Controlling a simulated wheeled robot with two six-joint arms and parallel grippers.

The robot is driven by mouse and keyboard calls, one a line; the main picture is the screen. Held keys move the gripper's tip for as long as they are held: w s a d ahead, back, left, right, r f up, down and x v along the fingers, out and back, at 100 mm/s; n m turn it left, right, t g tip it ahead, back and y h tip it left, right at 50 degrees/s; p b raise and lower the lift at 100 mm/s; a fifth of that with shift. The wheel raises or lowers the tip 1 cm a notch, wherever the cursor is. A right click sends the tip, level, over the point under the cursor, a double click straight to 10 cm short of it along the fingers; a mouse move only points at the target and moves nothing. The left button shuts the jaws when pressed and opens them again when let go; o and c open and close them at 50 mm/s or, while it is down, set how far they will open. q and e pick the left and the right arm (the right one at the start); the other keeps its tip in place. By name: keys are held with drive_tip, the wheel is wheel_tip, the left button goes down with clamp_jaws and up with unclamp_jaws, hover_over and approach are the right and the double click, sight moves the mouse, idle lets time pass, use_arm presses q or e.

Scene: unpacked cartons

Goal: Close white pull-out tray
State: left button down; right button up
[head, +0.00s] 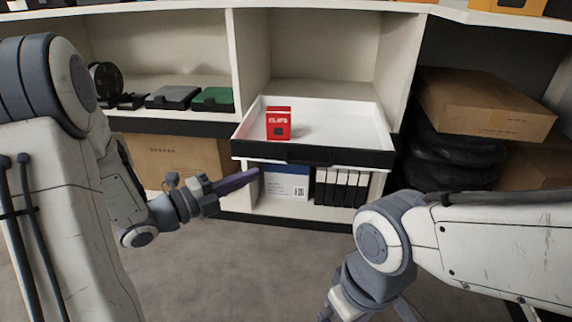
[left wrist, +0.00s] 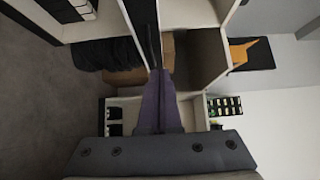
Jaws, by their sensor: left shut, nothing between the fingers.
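The white pull-out tray (head: 340,132) sticks out of the middle shelf bay in the head view, with a black front edge. A small red box (head: 278,123) stands in it, left of its middle. My left gripper (head: 256,173) is shut and empty, its purple fingers just below the tray's front left corner. I cannot tell if they touch it. The shut fingers also show in the left wrist view (left wrist: 160,75), which is turned sideways. My right arm is at the lower right, its gripper low at the picture's bottom edge and partly cut off.
Below the tray stand a blue-and-white box (head: 286,184) and several black-and-white binders (head: 341,187). A cardboard box (head: 480,102) lies on dark stacked bags at right. Dark and green flat cases (head: 212,99) sit on the left shelf. The grey floor (head: 250,270) in front is clear.

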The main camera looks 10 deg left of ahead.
use_arm(q)
drive_tip(key=b, duration=0.3)
approach(300, 146)
drive_tip(key=d, duration=0.4)
drive_tip(key=w+b, duration=0.1)
drive_tip(key=w, duration=0.2)
drive_tip(key=shift+w+d+f+b, duration=0.1)
drive_tip(key=shift+w+b, duration=0.05)
drive_tip(key=shift+b, duration=0.15)
drive_tip(key=shift+w, duration=0.4)
drive_tip(key=shift+w, duration=0.1)
